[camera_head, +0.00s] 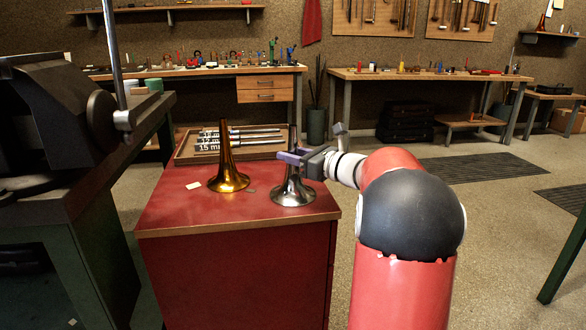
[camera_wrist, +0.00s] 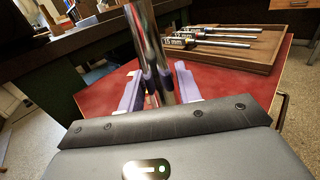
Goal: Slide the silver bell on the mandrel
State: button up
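The silver bell (camera_head: 292,190) stands upright, flare down, on the red cabinet top, right of a brass bell (camera_head: 229,178). My gripper (camera_head: 291,157) is at its narrow neck. In the wrist view, the bell's shiny neck (camera_wrist: 150,50) rises between my two purple fingers (camera_wrist: 158,90). The fingers look spread, one on each side; contact is hard to judge because of reflections. Several silver mandrels (camera_wrist: 222,43) with size labels lie in a wooden tray (camera_wrist: 270,57) behind the bells. The tray also shows in the head view (camera_head: 186,159).
The red cabinet top (camera_head: 170,215) has free room at its front, with a small pale card (camera_head: 193,185) left of the brass bell. A dark machine (camera_head: 60,130) with an upright metal rod (camera_head: 116,60) stands close on the left. Workbenches line the back wall.

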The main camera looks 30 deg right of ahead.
jog(key=c, duration=0.7)
jog(key=shift+o, duration=0.2)
jog(key=shift+r, duration=0.1)
notch_tip(320, 180, up, 20)
jog(key=p, duration=0.2)
